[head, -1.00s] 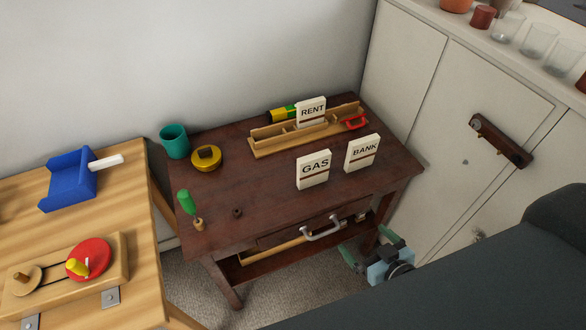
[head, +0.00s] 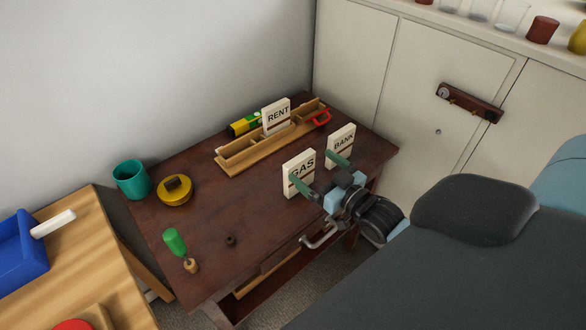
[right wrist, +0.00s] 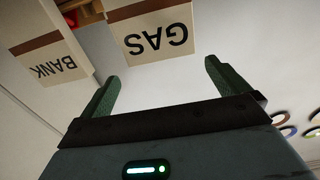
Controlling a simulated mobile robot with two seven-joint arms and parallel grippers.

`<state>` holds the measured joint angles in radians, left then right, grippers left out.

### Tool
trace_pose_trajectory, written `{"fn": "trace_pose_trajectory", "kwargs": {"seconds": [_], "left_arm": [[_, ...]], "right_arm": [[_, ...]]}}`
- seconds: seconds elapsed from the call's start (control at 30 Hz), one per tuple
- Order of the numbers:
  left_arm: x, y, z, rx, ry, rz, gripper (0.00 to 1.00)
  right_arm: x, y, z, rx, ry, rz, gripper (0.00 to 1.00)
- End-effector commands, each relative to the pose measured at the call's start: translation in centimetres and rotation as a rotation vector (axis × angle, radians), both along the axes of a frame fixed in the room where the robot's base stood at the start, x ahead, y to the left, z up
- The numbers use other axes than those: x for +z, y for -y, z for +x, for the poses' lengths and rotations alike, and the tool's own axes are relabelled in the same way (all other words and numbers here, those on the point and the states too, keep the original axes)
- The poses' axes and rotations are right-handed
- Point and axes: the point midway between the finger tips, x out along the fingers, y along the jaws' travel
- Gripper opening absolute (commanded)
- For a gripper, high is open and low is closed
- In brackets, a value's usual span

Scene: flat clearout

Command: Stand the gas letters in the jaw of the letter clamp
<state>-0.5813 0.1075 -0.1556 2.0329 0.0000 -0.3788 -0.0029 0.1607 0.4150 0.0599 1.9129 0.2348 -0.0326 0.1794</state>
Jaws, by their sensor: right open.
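The gas letters (head: 298,163) stand upright as a pale block with a brown band on the dark table; they also show upside down in the right wrist view (right wrist: 155,45). My right gripper (head: 311,163) is open and empty in front of them. Its green fingers (right wrist: 162,70) point toward the block, with the block's lower edge ahead of the gap. In the head view one finger overlaps the block's face; contact is unclear. My left gripper is out of view.
The bank letters (head: 341,143) stand close to the right of the gas letters. The rent letters (head: 276,116) stand in a wooden rack (head: 250,163) behind.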

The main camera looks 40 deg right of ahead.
Motion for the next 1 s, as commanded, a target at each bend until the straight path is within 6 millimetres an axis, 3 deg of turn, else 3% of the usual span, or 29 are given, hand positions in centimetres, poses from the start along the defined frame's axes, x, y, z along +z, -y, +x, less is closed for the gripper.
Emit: {"fn": "trace_pose_trajectory", "kwargs": {"seconds": [0.33,0.57,1.0], "left_arm": [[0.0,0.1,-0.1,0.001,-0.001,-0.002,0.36],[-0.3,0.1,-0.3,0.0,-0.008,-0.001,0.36],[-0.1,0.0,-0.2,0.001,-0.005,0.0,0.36]], "right_arm": [[0.0,-0.2,2.3,0.0,0.0,0.0,1.0],[-0.1,-0.3,2.9,0.0,-0.001,0.0,1.0],[-0.6,-0.9,7.5,0.001,-0.001,0.0,1.0]]}}
